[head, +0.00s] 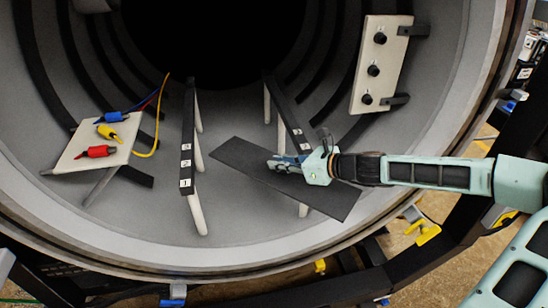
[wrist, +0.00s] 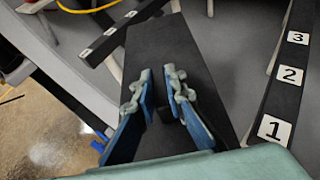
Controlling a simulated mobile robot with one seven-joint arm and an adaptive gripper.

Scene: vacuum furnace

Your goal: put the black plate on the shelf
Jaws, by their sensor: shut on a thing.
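The black plate (head: 245,163) is a long flat dark sheet, held aslant in the furnace opening; it also shows in the wrist view (wrist: 155,48). My gripper (head: 274,163) is over its middle, with both blue fingers (wrist: 160,98) around a small dark part on its upper face. The shelf is two black rails on pale posts, the left rail (head: 187,150) and the right rail (head: 287,112). Labels 1, 2 and 3 show on the left rail. The plate covers the near part of the right rail and ends just right of the left rail. I cannot tell whether it touches either.
A pale panel (head: 72,153) with blue, yellow and red connectors stands at the left, with a yellow cable (head: 160,110) beside it. An upright panel (head: 390,50) with three black knobs is at the right. The furnace rim (head: 240,262) curves in front.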

